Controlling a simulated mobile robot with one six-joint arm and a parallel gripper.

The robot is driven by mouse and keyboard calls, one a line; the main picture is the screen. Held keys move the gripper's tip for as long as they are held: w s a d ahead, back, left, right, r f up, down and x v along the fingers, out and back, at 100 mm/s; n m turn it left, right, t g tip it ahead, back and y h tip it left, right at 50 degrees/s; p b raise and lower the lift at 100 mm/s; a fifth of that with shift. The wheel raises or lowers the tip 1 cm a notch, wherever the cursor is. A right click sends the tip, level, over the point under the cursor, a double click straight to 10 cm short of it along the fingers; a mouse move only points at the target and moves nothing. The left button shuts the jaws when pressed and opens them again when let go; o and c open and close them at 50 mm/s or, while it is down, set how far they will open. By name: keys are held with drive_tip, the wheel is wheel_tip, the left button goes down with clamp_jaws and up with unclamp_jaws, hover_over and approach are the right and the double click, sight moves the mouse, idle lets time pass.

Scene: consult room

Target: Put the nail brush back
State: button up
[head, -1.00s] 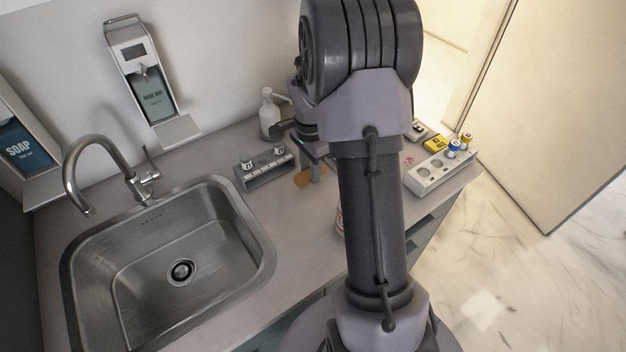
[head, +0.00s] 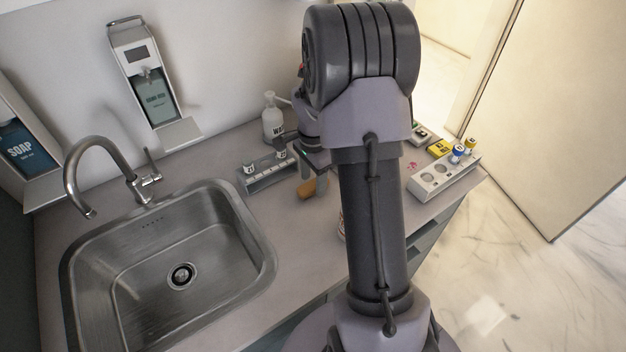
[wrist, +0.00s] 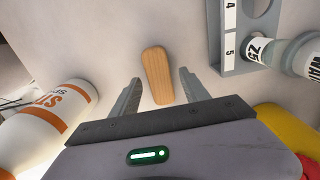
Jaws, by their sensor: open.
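The nail brush, seen as a wooden, rounded oblong block (wrist: 157,75), lies on the counter in the wrist view. In the head view it shows partly below my gripper (head: 307,190). My gripper (wrist: 160,77) is open, with one finger to either side of the block's near part in the picture. I cannot tell whether the fingers are down at its height; neither seems to touch it. Its bristles are hidden. A grey rack (head: 268,182) with small jars stands left of my gripper; its numbered edge, 4 and 5, shows in the wrist view (wrist: 230,45).
A white pump bottle (head: 273,120) stands behind the rack. A bottle with an orange label (wrist: 50,115) is close on the left in the wrist view. The sink (head: 170,260) is at left. A white holder with vials (head: 440,178) is at right.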

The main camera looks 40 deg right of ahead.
sight(313, 185)
drive_tip(key=a+r+n+t+p, duration=0.1)
drive_tip(key=a+r+n+p, duration=0.3)
drive_tip(key=r, duration=1.3)
drive_tip(key=s+a+r+n+t+b, duration=0.1)
drive_tip(key=s+a+r+n, duration=0.1)
drive_tip(key=s+a+r, duration=0.3)
drive_tip(key=s+a+r+n+t, duration=0.1)
drive_tip(key=s+a+r, duration=0.1)
drive_tip(key=a, duration=0.5)
drive_tip(key=s+a+r+n+t+y, duration=0.1)
drive_tip(key=s+a+n+t+y, duration=0.1)
drive_tip(key=s+a+n, duration=0.5)
drive_tip(key=s+a, duration=0.2)
drive_tip(key=s, duration=0.2)
drive_tip(key=shift+s+r+t, duration=0.25)
drive_tip(key=shift+r+t, duration=0.15)
wheel_tip(313, 185, down, 8)
drive_tip(key=b, duration=0.7)
drive_tip(key=shift+r+b, duration=0.2)
drive_tip(key=shift+b, duration=0.15)
